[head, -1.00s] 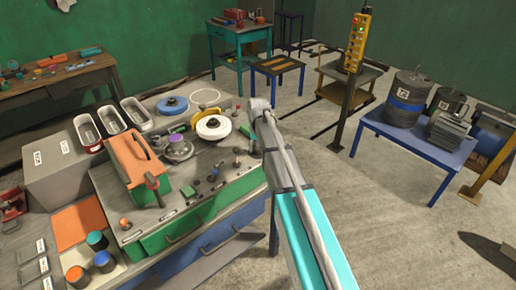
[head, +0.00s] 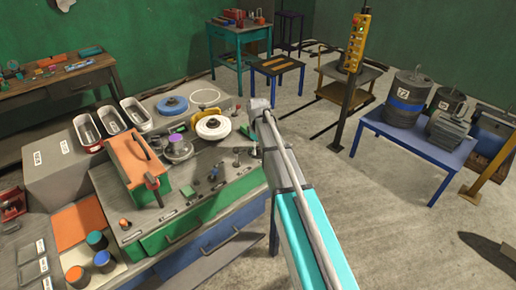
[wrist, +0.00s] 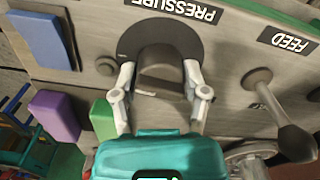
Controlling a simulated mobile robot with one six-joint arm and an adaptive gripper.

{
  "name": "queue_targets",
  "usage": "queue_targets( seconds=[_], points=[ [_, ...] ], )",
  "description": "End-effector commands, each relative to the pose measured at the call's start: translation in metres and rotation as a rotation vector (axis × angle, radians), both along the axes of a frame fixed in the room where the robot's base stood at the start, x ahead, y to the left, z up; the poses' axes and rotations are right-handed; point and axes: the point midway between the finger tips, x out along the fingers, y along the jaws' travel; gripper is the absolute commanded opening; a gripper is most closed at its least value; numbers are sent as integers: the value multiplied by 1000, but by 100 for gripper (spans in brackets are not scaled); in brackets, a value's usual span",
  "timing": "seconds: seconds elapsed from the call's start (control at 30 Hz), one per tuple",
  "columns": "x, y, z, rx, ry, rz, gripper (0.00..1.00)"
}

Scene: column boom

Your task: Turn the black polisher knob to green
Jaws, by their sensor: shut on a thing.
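In the wrist view my gripper (wrist: 160,72) has one finger on each side of the dark knob (wrist: 160,76) and is shut on it. The knob stands in front of a dark round plate (wrist: 160,35) on a grey panel, under an upside-down PRESSURE label (wrist: 175,9). A green block (wrist: 103,119) and a purple block (wrist: 55,116) lie to the lower left, and a blue one (wrist: 42,40) to the upper left. I cannot make out a pointer on the knob. In the head view my arm hides the gripper and the knob.
A lever with a round boss (wrist: 282,118) sits right of the knob, under a FEED label (wrist: 289,42). In the head view, the bench (head: 190,228) carries wheels and an orange-topped box (head: 130,160). A blue table (head: 400,135) with drums stands right, across open floor.

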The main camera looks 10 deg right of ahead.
Motion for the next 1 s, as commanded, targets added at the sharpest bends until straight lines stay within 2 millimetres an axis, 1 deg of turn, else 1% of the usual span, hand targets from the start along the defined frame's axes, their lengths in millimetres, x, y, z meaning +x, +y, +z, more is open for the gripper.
queue_targets(
  seconds=[0.1,0.3,0.73,0.77,0.8,0.93,1.0],
  points=[
    [0,1,0,1,0,61,11],
    [0,1,0,1,0,116,11],
    [0,0,0,1,1,127,11],
    [0,0,0,1,1,127,62],
    [0,0,0,1,1,127,70],
    [0,0,0,1,1,127,93],
    [0,0,0,0,0,126,93]
  ],
)
